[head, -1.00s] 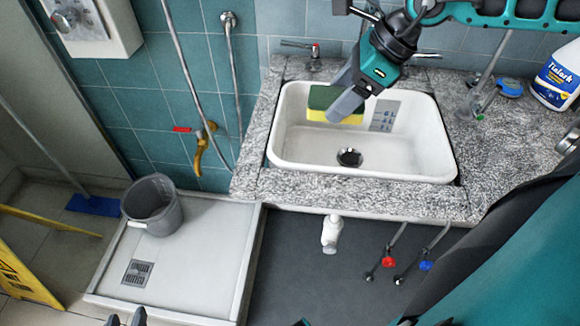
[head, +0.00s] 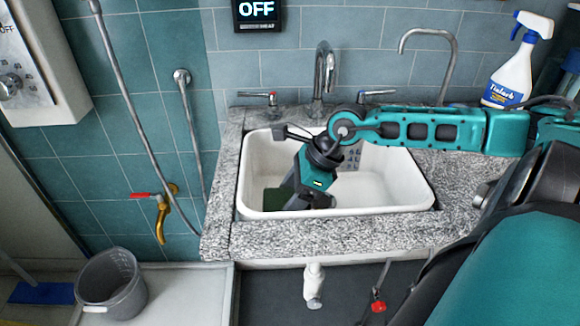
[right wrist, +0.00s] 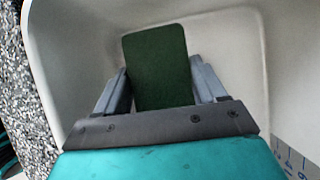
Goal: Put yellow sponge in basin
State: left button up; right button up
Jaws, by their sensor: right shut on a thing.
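The sponge (head: 277,199) shows its dark green side low inside the white basin (head: 400,185), towards the front left. Its yellow side is turned away or hidden. My right gripper (head: 297,201) reaches down into the basin, shut on the sponge. In the right wrist view the green face of the sponge (right wrist: 158,65) stands upright between the two fingers, with the basin wall (right wrist: 75,45) around it. I cannot tell whether the sponge touches the basin floor. My left gripper is out of view.
The grey stone counter (head: 330,238) surrounds the basin. A tall faucet (head: 324,72) and a curved spout (head: 430,34) stand behind it. A spray bottle (head: 512,75) stands at the back right. A grey bucket (head: 112,287) is at the lower left.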

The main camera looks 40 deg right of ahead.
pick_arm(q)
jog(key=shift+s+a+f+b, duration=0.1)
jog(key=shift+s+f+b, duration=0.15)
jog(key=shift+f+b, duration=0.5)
pick_arm(e)
jog(key=shift+f, duration=2.75)
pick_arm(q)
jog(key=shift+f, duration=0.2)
pick_arm(e)
jog(key=shift+f, duration=0.2)
jog(key=o, duration=1.1)
jog(key=shift+c, duration=0.2)
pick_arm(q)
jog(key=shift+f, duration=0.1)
pick_arm(e)
jog(key=shift+r, duration=0.1)
